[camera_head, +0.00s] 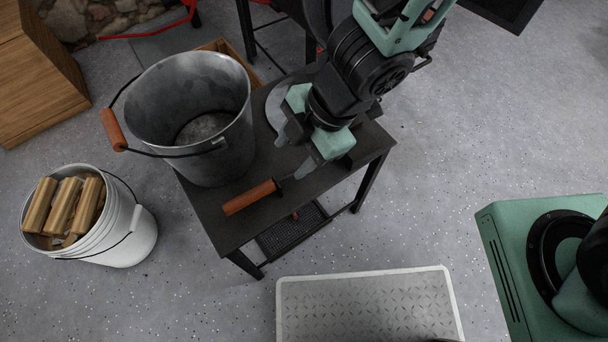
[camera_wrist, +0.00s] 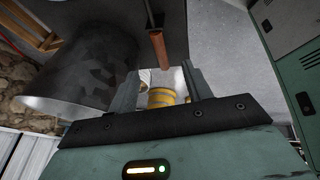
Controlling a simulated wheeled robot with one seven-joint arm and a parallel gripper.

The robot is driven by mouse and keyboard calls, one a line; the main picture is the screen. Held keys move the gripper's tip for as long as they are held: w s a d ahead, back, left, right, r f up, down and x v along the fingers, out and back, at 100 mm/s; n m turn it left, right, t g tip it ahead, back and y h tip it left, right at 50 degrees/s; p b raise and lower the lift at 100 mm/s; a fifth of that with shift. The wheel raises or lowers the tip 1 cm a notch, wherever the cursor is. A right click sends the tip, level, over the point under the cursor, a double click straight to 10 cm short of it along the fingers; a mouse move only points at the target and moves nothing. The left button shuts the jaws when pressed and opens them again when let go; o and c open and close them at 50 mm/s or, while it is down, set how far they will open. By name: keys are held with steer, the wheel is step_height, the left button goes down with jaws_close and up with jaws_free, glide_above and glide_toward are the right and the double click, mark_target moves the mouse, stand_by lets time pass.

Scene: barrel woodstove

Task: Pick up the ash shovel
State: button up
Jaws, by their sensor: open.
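The ash shovel lies on a small dark table (camera_head: 219,222), its orange-brown wooden handle (camera_head: 250,197) near the front edge. Its dark shaft runs back to the right under my gripper (camera_head: 297,150), which hides part of it. A dark scoop-like shape (camera_head: 346,152) shows just right of my gripper. My gripper is open and empty, angled down over the table close to the shaft. In the wrist view, the shovel handle (camera_wrist: 159,49) appears beyond and between the spread fingertips (camera_wrist: 160,72). I cannot tell the exact gap between fingers and shovel.
A metal ash bucket (camera_head: 205,150) with a wooden-grip bail stands on the table, left of my gripper. A white pail (camera_head: 128,235) of split logs stands on the floor at left. A metal-plated step (camera_head: 368,305) lies in front.

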steer(key=b, duration=0.6)
glide_toward(266, 187)
steer(key=x, duration=0.5)
steer(key=shift+s+d+f, duration=0.1)
steer(key=shift+s+f, duration=0.1)
steer(key=shift+f, duration=0.05)
steer(key=shift+w+b+x, duration=0.2)
steer(key=shift+b+x, duration=1.6)
steer(key=shift+x, duration=1.35)
steer(key=shift+r, duration=0.2)
jaws_close()
